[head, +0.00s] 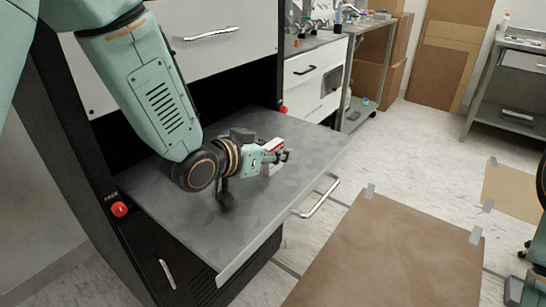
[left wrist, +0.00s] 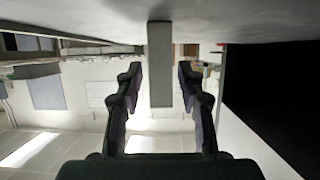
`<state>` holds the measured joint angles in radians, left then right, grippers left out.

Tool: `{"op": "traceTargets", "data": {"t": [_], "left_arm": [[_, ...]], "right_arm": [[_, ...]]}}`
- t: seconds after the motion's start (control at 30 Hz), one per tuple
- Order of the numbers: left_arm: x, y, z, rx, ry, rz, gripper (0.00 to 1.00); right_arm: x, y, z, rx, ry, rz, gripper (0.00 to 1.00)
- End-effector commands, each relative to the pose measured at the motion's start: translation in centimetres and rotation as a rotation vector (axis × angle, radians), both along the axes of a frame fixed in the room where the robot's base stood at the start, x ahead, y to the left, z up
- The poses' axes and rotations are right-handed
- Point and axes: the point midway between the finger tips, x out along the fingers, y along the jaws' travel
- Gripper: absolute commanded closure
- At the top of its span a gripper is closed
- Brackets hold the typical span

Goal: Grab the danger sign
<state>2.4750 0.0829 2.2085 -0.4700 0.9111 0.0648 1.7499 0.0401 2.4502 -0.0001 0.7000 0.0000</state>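The danger sign (head: 273,145) is a small red and white piece, partly hidden behind my left gripper (head: 284,156) in the head view. It stands on the grey top of the pulled-out drawer (head: 240,225). In the left wrist view, the two dark fingers of my left gripper (left wrist: 159,85) are spread apart. A narrow grey upright shape (left wrist: 160,65), which looks like the sign seen edge-on, shows between them with a gap on each side. Whether it lies between the tips or just beyond them I cannot tell. My right gripper is not in view.
The drawer has a metal handle (head: 320,197) along its front. A red knob (head: 120,209) sits on the black cabinet frame at left. A brown sheet (head: 390,255) is taped to the floor at right. A steel bench with bottles stands at the back.

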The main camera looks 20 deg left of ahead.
Motion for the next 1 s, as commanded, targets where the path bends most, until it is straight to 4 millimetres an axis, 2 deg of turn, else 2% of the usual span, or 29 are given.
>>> {"op": "traceTargets", "data": {"t": [0.07, 0.4, 0.73, 0.87, 1.0], "left_arm": [[0.0, 0.0, 0.0, 0.0, 0.0, 0.0, 0.71], [0.0, 0.0, 0.0, 0.0, 0.0, 0.0, 1.0], [0.0, 0.0, 0.6, -0.001, -0.002, 0.0, 1.0], [0.0, 0.0, 2.7, -0.001, -0.004, 0.001, 1.0], [0.0, 0.0, 5.7, 0.0, -0.004, 0.001, 1.0]], "right_arm": [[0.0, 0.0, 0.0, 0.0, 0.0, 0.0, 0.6], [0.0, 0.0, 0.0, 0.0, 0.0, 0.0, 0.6], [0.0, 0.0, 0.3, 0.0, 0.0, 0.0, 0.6], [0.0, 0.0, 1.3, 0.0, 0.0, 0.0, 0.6], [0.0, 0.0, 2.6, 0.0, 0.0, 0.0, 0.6]]}}
